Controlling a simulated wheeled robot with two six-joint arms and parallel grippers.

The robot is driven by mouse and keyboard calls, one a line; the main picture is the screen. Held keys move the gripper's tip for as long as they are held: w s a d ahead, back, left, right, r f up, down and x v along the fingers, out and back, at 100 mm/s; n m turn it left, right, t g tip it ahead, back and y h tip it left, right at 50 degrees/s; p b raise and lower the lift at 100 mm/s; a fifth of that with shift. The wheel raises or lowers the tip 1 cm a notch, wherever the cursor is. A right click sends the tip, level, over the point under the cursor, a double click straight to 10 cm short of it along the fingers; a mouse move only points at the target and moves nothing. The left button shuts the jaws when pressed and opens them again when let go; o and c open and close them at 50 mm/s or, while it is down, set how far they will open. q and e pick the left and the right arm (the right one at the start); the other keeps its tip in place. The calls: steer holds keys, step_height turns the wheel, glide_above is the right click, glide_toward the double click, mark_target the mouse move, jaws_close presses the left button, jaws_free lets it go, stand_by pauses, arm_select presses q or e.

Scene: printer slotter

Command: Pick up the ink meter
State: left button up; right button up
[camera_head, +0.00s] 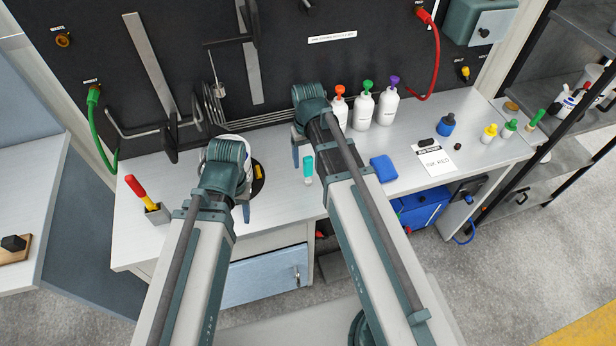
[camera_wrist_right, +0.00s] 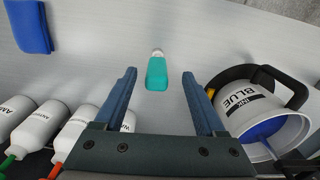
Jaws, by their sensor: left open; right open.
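The ink meter, which I take to be the small teal device with a pale tip (camera_head: 308,168), lies on the light workbench between my two arms. It also shows in the right wrist view (camera_wrist_right: 157,73), just beyond and between the fingertips. My right gripper (camera_head: 303,155) is open and empty above the bench, close to the meter; its two fingers show in the right wrist view (camera_wrist_right: 160,80), apart from the meter. My left gripper (camera_head: 240,205) is open over the bench to the left, its far finger hidden by the arm.
A white blue-ink container (camera_wrist_right: 262,118) with a black handle stands beside the right gripper. White bottles with coloured caps (camera_head: 363,110) line the back. A blue cloth (camera_head: 383,168) lies right of the meter. A holder with a red-handled tool (camera_head: 157,213) stands at left.

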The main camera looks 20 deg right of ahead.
mark_target(308, 168)
steer(key=shift+w+d+f+b, duration=0.1)
steer(key=shift+w+f+b, duration=0.05)
steer(key=shift+f+b, duration=0.85)
steer(key=shift+w+f+b, duration=0.15)
steer(key=shift+f+b, duration=0.7)
steer(key=shift+f, duration=0.2)
steer(key=shift+w+d+f+b, duration=0.1)
steer(key=shift+w+f+b, duration=0.05)
steer(key=shift+f+b, duration=0.85)
jaws_close()
